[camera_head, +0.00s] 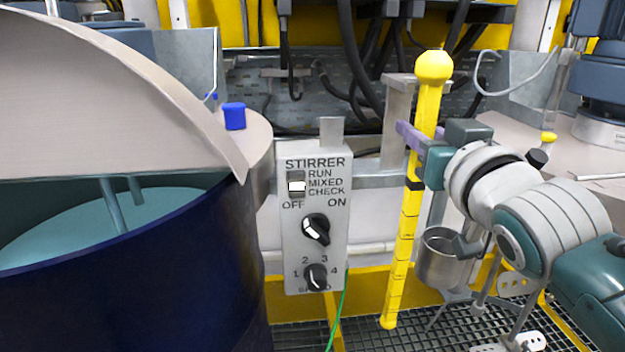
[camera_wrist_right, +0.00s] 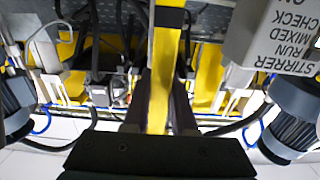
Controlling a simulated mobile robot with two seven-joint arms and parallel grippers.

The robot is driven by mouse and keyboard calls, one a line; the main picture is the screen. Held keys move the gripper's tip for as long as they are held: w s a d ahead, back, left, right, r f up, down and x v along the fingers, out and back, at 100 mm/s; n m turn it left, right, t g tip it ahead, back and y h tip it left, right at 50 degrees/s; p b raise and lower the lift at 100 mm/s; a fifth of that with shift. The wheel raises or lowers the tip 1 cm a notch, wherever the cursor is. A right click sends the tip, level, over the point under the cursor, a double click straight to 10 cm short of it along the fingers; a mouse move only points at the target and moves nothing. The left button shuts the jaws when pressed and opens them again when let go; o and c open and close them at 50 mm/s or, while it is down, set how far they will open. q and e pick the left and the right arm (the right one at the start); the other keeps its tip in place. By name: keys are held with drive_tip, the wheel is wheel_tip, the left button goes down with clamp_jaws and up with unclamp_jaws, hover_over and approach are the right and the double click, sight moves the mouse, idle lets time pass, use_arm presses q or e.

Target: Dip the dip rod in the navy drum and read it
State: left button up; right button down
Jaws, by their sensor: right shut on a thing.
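The yellow dip rod (camera_head: 404,235) hangs upright, with a round knob at its top, a black band and dark graduation marks down its length. My right gripper (camera_head: 413,137) is shut on it below the knob. In the right wrist view the rod (camera_wrist_right: 161,85) runs between the two fingers (camera_wrist_right: 158,115). The navy drum (camera_head: 150,285) stands at the left. Its pale lid is raised or half open, and teal liquid (camera_head: 60,232) with a stirrer shaft (camera_head: 112,205) shows inside. The rod is outside the drum, to its right. My left gripper is not in view.
A grey stirrer control box (camera_head: 316,220) with knobs and a RUN/MIXED/CHECK indicator stands between drum and rod. A blue cap (camera_head: 234,116) sits behind the drum. A metal cup (camera_head: 438,258) hangs right of the rod. Grating lies below.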

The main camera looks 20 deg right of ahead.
drive_tip(key=shift+p+v, duration=1.05)
drive_tip(key=shift+v, duration=1.8)
